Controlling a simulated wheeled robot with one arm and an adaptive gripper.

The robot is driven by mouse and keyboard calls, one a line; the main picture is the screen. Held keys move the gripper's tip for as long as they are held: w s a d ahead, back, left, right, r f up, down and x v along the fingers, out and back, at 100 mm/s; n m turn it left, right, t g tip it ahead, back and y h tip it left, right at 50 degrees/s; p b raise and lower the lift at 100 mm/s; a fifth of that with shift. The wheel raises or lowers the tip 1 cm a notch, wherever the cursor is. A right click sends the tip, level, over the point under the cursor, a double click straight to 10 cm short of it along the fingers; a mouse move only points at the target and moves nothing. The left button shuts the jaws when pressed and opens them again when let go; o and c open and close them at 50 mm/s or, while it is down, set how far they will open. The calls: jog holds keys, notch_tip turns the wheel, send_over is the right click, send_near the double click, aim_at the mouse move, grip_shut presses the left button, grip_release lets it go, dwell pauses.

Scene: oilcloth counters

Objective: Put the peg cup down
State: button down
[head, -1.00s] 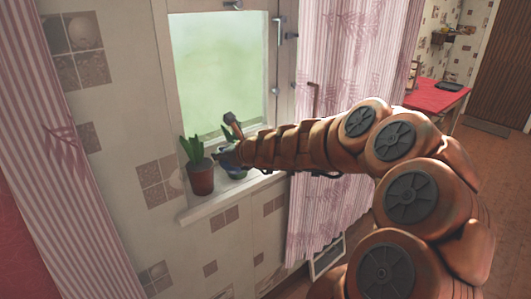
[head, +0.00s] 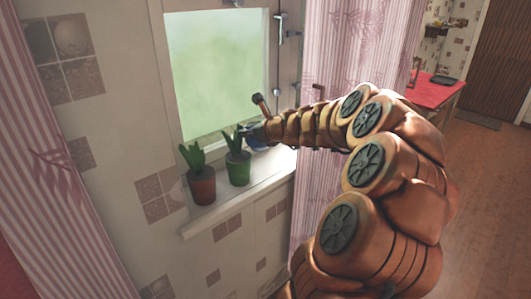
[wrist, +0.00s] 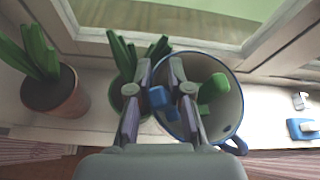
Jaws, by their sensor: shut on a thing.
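The peg cup is white inside with a blue rim and blue handle. In the wrist view the cup (wrist: 232,125) is seen from above, with a green peg (wrist: 214,88) inside. My gripper (wrist: 161,70) is shut on the cup's left wall, with a small blue piece showing between the fingers. In the head view the blue cup (head: 256,138) is partly hidden by my arm, just right of the green pot. It is over the windowsill (head: 265,162); I cannot tell whether its base touches the sill.
A potted plant in a green pot (head: 239,170) stands close beside the cup. Another in a brown pot (head: 202,187) stands farther left. A blue object (wrist: 302,129) lies at the right in the wrist view. The window is behind; a pink curtain (head: 331,65) hangs right.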

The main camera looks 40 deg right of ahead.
jog(key=w+d+p, duration=0.1)
jog(key=d+p, duration=0.1)
jog(key=d, duration=0.7)
notch_tip(320, 180, down, 12)
jog(key=shift+b, duration=0.45)
jog(key=c, duration=1.1)
grip_release()
jog(key=shift+o, duration=0.2)
jog(key=v, duration=1.2)
jog(key=shift+b, duration=0.4)
